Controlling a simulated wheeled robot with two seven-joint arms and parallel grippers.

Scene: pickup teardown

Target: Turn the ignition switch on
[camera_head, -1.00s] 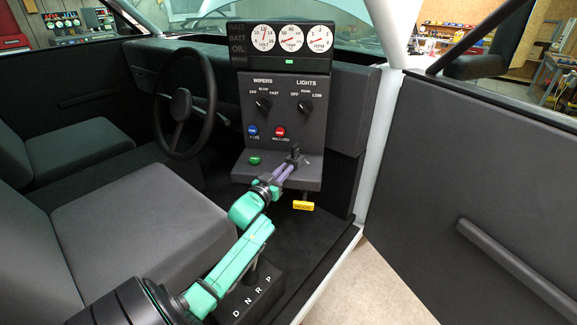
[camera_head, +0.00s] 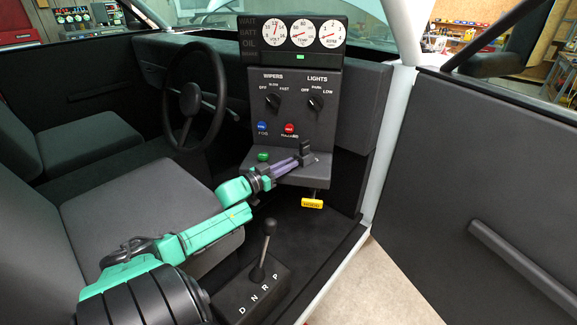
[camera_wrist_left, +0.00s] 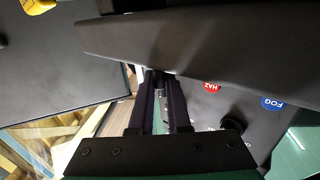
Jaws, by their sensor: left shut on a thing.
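A dark upright ignition switch piece (camera_head: 306,148) stands on the ledge of the dashboard console (camera_head: 290,177), right of the green button. My left gripper (camera_head: 301,161) reaches it from the lower left, its purple fingers shut on this piece. In the left wrist view, the fingertips (camera_wrist_left: 161,76) are close together at the edge of the dark ledge (camera_wrist_left: 200,40). The gripped part is mostly hidden there, and the switch's exact angle is hard to tell. My right gripper is in neither view.
The console carries wiper (camera_head: 272,103) and lights (camera_head: 316,103) knobs, a blue button (camera_head: 262,127) and a red one (camera_head: 289,129). A yellow tag (camera_head: 312,203) hangs below. A gear lever (camera_head: 268,245) stands near my arm. The steering wheel (camera_head: 190,100) is left; the open door is right.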

